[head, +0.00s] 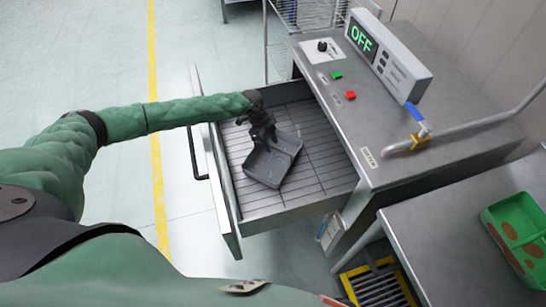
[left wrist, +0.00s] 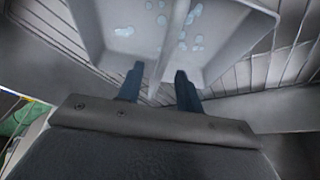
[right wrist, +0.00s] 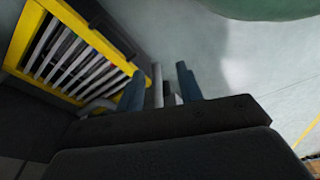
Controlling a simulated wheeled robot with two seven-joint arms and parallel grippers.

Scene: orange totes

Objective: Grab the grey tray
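The grey tray (head: 273,163) has two compartments with a divider and lies in the open metal drawer, turned at an angle to it. My left gripper (head: 266,133) is over the tray's far edge in the head view. In the left wrist view the tray (left wrist: 120,30) shows pale bluish spots inside. The left fingers (left wrist: 160,83) are apart at its near edge, on either side of the divider's end; contact cannot be told. My right gripper (right wrist: 160,85) is open and empty in the right wrist view, above the floor, and is outside the head view.
The drawer (head: 318,195) has a slatted floor and juts from a metal machine (head: 400,140) with an "OFF" display (head: 362,38). A green tray with brown patches (head: 520,240) stands on the right-hand table (head: 450,250). A yellow-framed floor grate (head: 378,285) lies below.

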